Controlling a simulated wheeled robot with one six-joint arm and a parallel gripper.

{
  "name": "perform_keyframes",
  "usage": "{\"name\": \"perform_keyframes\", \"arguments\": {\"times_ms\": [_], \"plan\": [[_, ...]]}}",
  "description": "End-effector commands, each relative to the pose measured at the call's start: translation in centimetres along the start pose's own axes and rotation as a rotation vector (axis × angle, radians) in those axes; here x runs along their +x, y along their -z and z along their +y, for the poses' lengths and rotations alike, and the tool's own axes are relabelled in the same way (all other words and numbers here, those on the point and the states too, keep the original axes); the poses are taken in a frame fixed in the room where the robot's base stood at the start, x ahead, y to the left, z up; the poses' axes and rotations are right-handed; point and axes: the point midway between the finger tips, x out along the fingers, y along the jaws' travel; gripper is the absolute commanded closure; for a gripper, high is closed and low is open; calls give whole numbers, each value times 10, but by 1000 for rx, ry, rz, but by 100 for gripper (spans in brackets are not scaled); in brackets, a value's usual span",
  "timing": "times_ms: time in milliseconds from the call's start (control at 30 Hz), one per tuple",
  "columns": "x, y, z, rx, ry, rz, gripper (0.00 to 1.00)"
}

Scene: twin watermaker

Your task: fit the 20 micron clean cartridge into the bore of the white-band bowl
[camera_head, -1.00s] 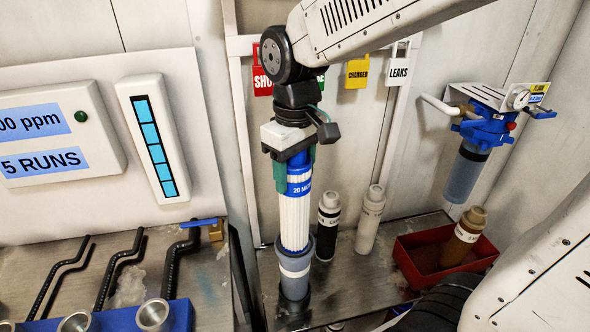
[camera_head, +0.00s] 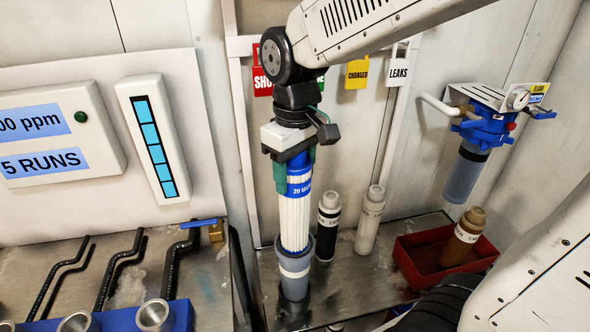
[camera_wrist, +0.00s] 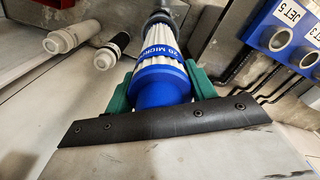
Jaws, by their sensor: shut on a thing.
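The 20 micron cartridge (camera_head: 295,215) is white and pleated with a blue labelled band and a blue top. It stands upright, with its lower end inside the mouth of the grey white-band bowl (camera_head: 294,268). How deep it sits in the bore is hidden by the bowl wall. My gripper (camera_head: 296,172) is shut on the cartridge's blue top from above. In the wrist view the green fingers (camera_wrist: 160,88) press on both sides of the blue end, and the pleated body (camera_wrist: 162,48) runs away toward the bowl, whose rim shows only partly.
A black-banded cartridge (camera_head: 328,226) and a white one (camera_head: 369,220) stand close right of the bowl. A brown cartridge (camera_head: 463,238) leans in a red tray (camera_head: 408,262). A blue-headed filter housing (camera_head: 478,140) hangs on the right wall. Black pipes (camera_head: 120,265) are at left.

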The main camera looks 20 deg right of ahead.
Motion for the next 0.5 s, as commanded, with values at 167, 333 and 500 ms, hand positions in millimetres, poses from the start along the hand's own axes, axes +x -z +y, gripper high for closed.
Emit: {"name": "perform_keyframes", "arguments": {"times_ms": [167, 333, 500], "plan": [[5, 0, 0, 0, 0, -1, 61], [9, 0, 0, 0, 0, -2, 61], [13, 0, 0, 0, 0, 0, 61]]}}
